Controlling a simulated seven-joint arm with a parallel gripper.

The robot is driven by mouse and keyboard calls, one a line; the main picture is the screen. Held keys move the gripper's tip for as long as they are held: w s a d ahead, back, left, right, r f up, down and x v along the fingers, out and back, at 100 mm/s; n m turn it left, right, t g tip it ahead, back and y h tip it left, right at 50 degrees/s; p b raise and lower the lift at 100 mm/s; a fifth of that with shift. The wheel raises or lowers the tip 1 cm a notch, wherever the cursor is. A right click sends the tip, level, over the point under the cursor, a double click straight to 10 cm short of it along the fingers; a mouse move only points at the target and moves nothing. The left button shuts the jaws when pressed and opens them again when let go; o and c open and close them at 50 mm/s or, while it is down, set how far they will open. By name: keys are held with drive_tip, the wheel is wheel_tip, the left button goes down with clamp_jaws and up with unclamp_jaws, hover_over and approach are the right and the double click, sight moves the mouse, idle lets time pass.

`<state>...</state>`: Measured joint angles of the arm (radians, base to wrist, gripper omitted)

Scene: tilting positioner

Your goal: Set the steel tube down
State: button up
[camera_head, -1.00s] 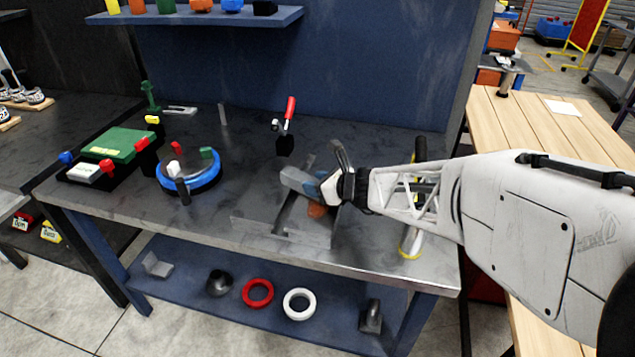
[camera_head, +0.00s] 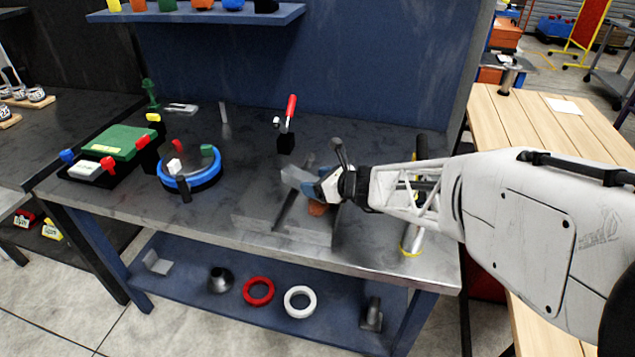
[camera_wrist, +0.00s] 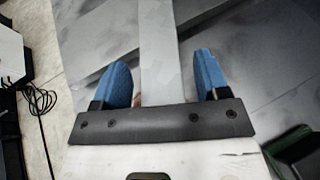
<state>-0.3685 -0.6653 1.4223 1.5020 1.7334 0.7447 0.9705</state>
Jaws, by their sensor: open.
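The steel tube (camera_head: 293,175) looks like a pale grey, flat-sided bar in the head view. It lies at the grey metal fixture in the middle of the bench. In the wrist view the tube (camera_wrist: 160,45) runs away from my gripper between its two blue fingers. My gripper (camera_head: 318,186) is open at the tube's near end. In the wrist view the fingers (camera_wrist: 162,76) stand on both sides of the tube with a gap at each side. The tube's underside is hidden, so I cannot tell what it rests on.
A red-handled clamp (camera_head: 289,125) stands behind the fixture (camera_head: 275,228). A blue ring fixture (camera_head: 190,178) and a green block (camera_head: 119,144) are to the left.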

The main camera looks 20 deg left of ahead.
drive_tip(key=v, duration=1.2)
drive_tip(key=shift+w+r, duration=0.1)
drive_tip(key=shift+r, duration=0.05)
idle(0.6)
drive_tip(key=s+d+r+n+g+h, duration=0.1)
drive_tip(key=s+d+r+n+h, duration=0.3)
drive_tip(key=s+d+n, duration=0.3)
drive_tip(key=s+d+r+n+g+h, duration=0.1)
drive_tip(key=s+d+r+n+h, duration=0.2)
drive_tip(key=s+d+n, duration=0.5)
drive_tip(key=s+d+r+n+h, duration=0.4)
drive_tip(key=s+d+n, duration=0.3)
drive_tip(key=s+d, duration=0.3)
drive_tip(key=shift+s+d+r+g+h, duration=0.35)
drive_tip(key=shift+s+d+g+h, duration=0.1)
drive_tip(key=shift+h, duration=0.45)
drive_tip(key=shift+o, duration=0.4)
drive_tip(key=shift+w+a, duration=0.1)
drive_tip(key=shift+a, duration=0.05)
